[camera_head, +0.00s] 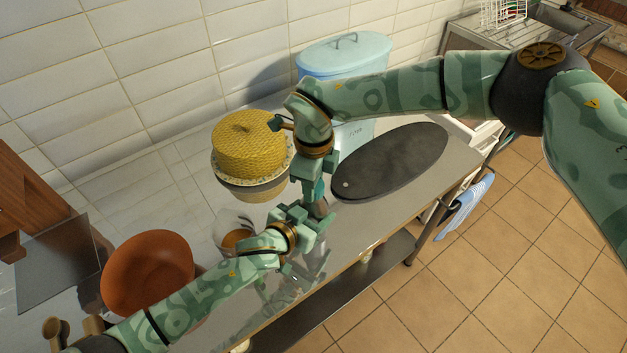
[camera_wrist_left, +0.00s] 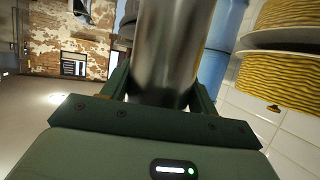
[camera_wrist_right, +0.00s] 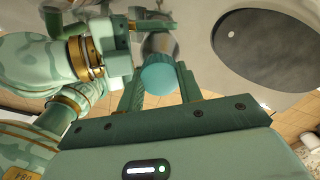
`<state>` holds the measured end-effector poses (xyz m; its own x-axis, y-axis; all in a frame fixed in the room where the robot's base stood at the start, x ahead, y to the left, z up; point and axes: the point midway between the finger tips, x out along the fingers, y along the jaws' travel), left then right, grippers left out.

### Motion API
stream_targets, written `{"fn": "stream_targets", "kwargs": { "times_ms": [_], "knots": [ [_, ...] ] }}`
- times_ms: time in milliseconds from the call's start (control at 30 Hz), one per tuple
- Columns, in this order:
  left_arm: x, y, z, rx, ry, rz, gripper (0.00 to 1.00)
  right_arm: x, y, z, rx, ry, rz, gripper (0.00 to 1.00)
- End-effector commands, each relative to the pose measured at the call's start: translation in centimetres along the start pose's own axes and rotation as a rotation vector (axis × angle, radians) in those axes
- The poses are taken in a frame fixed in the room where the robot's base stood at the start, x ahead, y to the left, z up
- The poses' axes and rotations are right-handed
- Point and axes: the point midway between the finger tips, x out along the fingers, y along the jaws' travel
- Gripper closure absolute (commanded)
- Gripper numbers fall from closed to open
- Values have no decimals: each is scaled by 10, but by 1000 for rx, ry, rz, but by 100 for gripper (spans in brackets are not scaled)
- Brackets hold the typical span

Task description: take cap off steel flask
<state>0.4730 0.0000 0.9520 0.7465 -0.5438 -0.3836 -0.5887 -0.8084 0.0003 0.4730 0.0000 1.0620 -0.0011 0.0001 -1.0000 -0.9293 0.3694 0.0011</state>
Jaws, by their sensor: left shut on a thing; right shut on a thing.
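The steel flask shows as a shiny grey cylinder (camera_wrist_left: 172,50) between my left gripper's fingers in the left wrist view. In the head view my left gripper (camera_head: 314,216) is shut on its body above the steel counter. The teal cap (camera_wrist_right: 160,74) sits at the end of the flask (camera_wrist_right: 158,43) in the right wrist view, between the fingers of my right gripper (camera_wrist_right: 160,88). My right gripper (camera_head: 312,178) is shut on the cap. Cap and flask look in line, with no clear gap. In the head view the grippers hide most of the flask.
A yellow woven-patterned round thing (camera_head: 248,145) stands behind the grippers. A dark oval board (camera_head: 392,160) lies to the right, a blue lidded bin (camera_head: 345,55) behind. A glass with brown contents (camera_head: 236,240) and an orange bowl (camera_head: 148,268) stand left. The counter's front edge is close.

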Motion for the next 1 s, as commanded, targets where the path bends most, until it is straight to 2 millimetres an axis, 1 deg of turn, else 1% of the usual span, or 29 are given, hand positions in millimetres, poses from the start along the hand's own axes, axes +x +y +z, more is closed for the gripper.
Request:
{"fn": "stream_targets", "kwargs": {
  "times_ms": [33, 100, 200, 300, 400, 1000],
  "knots": [
    [0, 0, 0, 0, 0, 1, 100, 0, -1, 0, -138, 0, -2, 92],
    [0, 0, 0, 0, 0, 1, 100, -1, -1, 0, -361, 0, -2, 92],
    [0, 0, 0, 0, 0, 1, 100, -1, -1, 0, -651, 0, -3, 92],
    [0, 0, 0, 0, 0, 1, 100, -1, -1, 0, -869, 0, -3, 92],
    [0, 0, 0, 0, 0, 1, 100, -1, -1, 0, -996, 1, -3, 92],
    [0, 0, 0, 0, 0, 0, 100, -1, -1, 0, -996, 0, -3, 92]
  ]
}}
